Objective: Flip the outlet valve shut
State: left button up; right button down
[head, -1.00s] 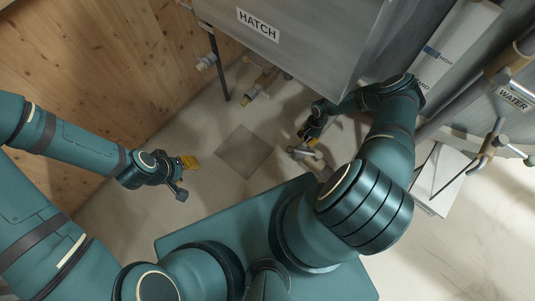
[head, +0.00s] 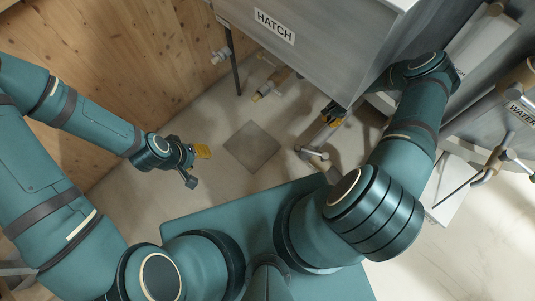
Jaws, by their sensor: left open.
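No valve in view is labelled as the outlet. A brass-coloured fitting with a small handle (head: 270,84) sits low under the grey hatch box. A pale metal fitting with a handle (head: 314,155) stands near the floor, below my right gripper in the picture. My left gripper (head: 196,166) is open and empty over the floor at the left, away from both fittings.
The hatch box (head: 320,45) with its HATCH label fills the top middle. A wooden wall (head: 120,60) is at the left. A WATER-labelled pipe (head: 521,112) with a lever valve (head: 492,165) is at the right. The floor around the dark square plate (head: 252,147) is clear.

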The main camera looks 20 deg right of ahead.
aim_at(311, 152)
jog(key=k+j, duration=0.35)
jog(key=j, duration=0.15)
jog(key=k+j, duration=0.35)
jog(key=j, duration=0.1)
